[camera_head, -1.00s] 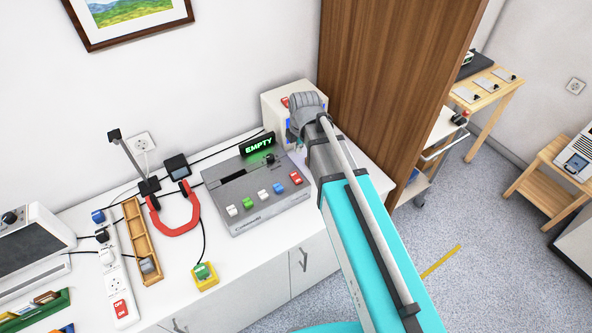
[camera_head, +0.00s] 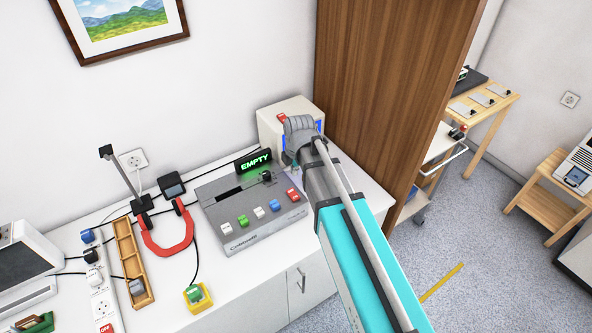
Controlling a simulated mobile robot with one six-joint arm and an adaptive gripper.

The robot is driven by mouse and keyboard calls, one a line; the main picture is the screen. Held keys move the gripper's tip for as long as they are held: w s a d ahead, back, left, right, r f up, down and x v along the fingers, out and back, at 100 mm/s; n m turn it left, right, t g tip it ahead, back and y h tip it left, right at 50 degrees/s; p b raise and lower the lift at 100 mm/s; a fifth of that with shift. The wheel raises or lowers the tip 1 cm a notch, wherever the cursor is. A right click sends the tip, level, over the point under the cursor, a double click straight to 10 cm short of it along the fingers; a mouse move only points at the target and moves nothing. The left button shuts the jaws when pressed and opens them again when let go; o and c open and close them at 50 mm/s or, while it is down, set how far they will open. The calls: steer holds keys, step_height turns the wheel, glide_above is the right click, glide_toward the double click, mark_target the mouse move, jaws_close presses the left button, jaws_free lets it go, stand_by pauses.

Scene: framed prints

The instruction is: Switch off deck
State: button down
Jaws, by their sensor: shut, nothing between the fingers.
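The grey deck (camera_head: 257,236) sits on the white counter with a lit green "EMPTY" display (camera_head: 254,161) at its back. A row of coloured keys runs along its front: white, green (camera_head: 243,221), white, blue (camera_head: 274,205) and red (camera_head: 293,195) at the right end. A small dark knob (camera_head: 266,176) stands near its back right. My gripper (camera_head: 293,166) is small in view, shut and empty, just beyond the deck's back right corner and in front of a cream box (camera_head: 270,128). My wrist and forearm hide part of it. I cannot tell whether it touches anything.
Red headphones (camera_head: 168,248), a yellow box with a green button (camera_head: 198,296), a wooden tray (camera_head: 134,264) and a power strip (camera_head: 101,304) lie to the left. A tall brown wooden panel (camera_head: 380,80) stands close on the right.

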mark_target(291, 190)
steer(key=shift+w+a+f+b, duration=0.15)
steer(key=shift+w+f+b, duration=0.05)
steer(key=shift+f+b, duration=1.4)
steer(key=shift+w+a+f+b, duration=0.15)
steer(key=shift+w+f+b, duration=0.1)
steer(key=shift+f+b, duration=1.4)
steer(key=shift+w+a+f+b, duration=0.15)
steer(key=shift+w+f+b, duration=0.05)
steer(key=shift+f+b, duration=1.4)
steer(key=shift+f, duration=0.2)
